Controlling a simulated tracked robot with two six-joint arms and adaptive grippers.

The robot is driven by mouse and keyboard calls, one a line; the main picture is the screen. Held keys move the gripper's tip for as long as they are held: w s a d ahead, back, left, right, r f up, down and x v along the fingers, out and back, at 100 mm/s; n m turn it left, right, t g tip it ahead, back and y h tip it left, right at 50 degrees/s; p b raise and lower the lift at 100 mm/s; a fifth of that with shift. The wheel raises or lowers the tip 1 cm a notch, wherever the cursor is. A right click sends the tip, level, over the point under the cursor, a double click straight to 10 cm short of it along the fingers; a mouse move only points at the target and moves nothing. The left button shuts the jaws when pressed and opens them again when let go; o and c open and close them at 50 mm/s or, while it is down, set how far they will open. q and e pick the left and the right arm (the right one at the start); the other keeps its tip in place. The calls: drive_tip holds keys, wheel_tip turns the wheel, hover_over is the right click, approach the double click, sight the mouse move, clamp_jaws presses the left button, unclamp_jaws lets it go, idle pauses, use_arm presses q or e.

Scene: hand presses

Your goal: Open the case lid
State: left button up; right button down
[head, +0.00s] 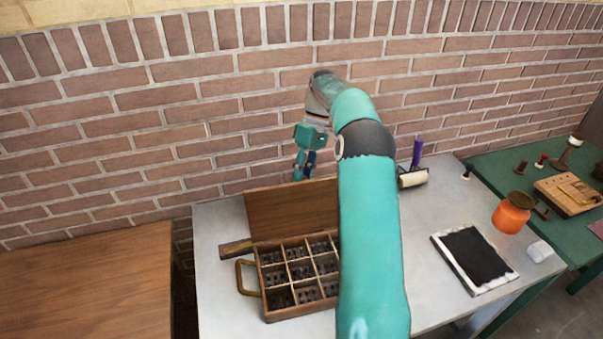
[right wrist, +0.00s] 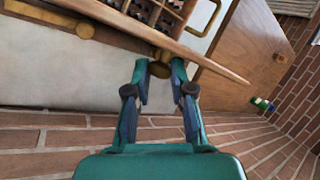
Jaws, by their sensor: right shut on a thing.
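The wooden case (head: 266,312) stands on the light grey table. It is divided into several compartments holding small dark pieces, and has a handle at its left side. Its lid (head: 278,212) stands raised, roughly upright, at the back of the case. My right gripper (head: 303,168) reaches over to the lid's upper edge. In the right wrist view, the fingers of my right gripper (right wrist: 160,72) are shut on the lid's round knob (right wrist: 159,69), with the lid (right wrist: 205,62) seen nearly edge-on. My arm hides the right part of the case. My left gripper is not in view.
A brick wall (head: 230,110) rises close behind. Right of my arm are a cream roller (head: 413,179), a black framed slab (head: 474,257) and an orange jar (head: 511,215). A wooden table (head: 85,290) stands left, a green one (head: 500,165) right.

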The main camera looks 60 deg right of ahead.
drive_tip(key=shift+s+d+f, duration=0.1)
drive_tip(key=shift+s+f, duration=0.15)
drive_tip(key=shift+f, duration=0.3)
drive_tip(key=c, duration=1.4)
unclamp_jaws()
drive_tip(key=o, duration=0.4)
drive_tip(key=shift+d+f, duration=0.1)
drive_tip(key=shift+d, duration=0.1)
drive_tip(key=shift+w+r, duration=0.1)
drive_tip(key=shift+r, duration=0.15)
